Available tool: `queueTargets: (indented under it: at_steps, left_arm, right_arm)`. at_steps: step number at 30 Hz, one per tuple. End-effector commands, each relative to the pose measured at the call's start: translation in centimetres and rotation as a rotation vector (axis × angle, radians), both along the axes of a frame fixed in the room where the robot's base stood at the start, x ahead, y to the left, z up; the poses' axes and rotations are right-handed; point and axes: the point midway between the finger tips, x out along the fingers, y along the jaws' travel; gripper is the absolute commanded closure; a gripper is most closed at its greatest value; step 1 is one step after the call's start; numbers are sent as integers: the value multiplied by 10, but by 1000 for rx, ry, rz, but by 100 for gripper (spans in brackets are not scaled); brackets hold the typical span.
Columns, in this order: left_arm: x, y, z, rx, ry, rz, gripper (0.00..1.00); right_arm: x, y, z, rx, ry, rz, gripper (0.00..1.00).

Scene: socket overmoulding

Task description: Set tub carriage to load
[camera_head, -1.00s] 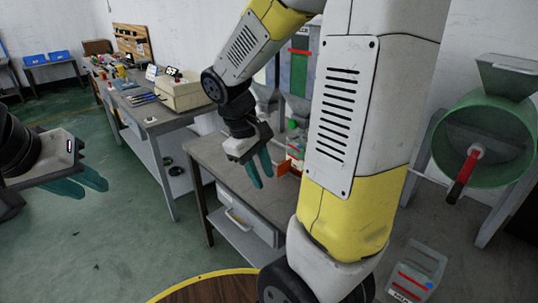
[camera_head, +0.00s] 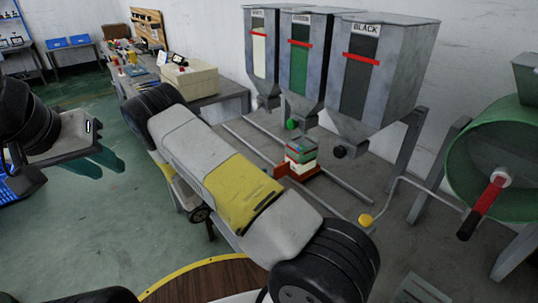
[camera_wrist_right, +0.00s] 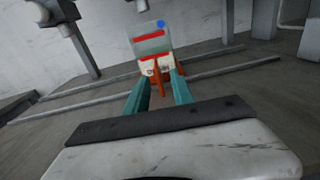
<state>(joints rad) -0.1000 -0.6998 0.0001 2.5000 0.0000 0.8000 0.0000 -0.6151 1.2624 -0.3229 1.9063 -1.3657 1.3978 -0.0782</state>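The tub carriage (camera_head: 279,171) is a red-orange frame on two rails, below the middle, green-windowed hopper. A tub (camera_head: 301,150) with green and pale sides and red lines stands on it. In the right wrist view the tub (camera_wrist_right: 152,43) shows ahead, with an upright orange post (camera_wrist_right: 157,82) of the carriage before it. My right gripper (camera_wrist_right: 161,76) is open, its teal fingertips either side of the post with a gap; contact is not clear. In the head view my arm hides that gripper. My left gripper (camera_head: 106,164) is open and empty at the left, far from the carriage.
Three hoppers stand over the rails (camera_head: 345,185); the right one (camera_head: 380,75) reads BLACK. A crank rod with a yellow knob (camera_head: 366,220) and a green drum (camera_head: 495,150) with a red handle are at the right. A workbench (camera_head: 215,95) stands behind.

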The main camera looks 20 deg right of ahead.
Motion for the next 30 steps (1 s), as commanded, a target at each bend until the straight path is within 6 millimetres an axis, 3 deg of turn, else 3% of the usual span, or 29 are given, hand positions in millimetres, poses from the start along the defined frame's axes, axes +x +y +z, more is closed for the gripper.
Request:
queueTargets:
  at_steps: [5, 19, 30]
  left_arm:
    - [0, 0, 0, 0, 0, 0, 71]
    - [0, 0, 0, 0, 0, 0, 71]
    - [0, 0, 0, 0, 0, 0, 71]
  right_arm:
    - [6, -3, -6, -31, 14, 32, 71]
    - [27, -65, -6, -28, 13, 29, 71]
    - [29, -71, -6, -28, 14, 30, 71]
